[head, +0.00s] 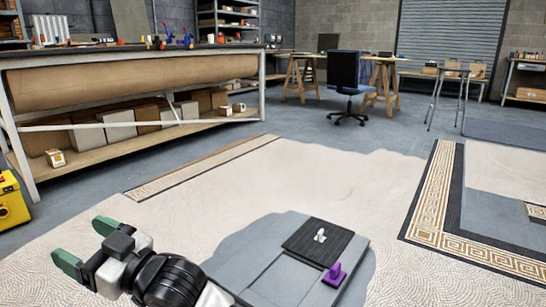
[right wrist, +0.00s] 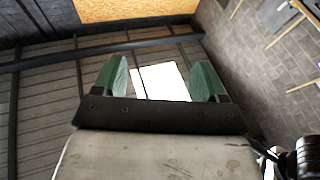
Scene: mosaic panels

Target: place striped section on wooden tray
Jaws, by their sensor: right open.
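A dark, finely striped square section (head: 304,238) with a white knob lies on the grey surface at the lower middle of the head view. A purple knob (head: 334,272) stands beside its near right corner. My right gripper (head: 85,243) is at the lower left of the head view, well left of the striped section. Its green fingers are apart with nothing between them. In the right wrist view the open fingers (right wrist: 158,80) show against the ceiling and a bright panel. I cannot make out a wooden tray. My left gripper is not in view.
A pale mosaic floor (head: 280,180) with a grey bare patch surrounds the grey panels. A Greek-key border (head: 434,200) runs at the right. A long workbench (head: 130,75) stands at the back left, a yellow case (head: 10,205) at the left edge. A blue chair (head: 346,80) is farther back.

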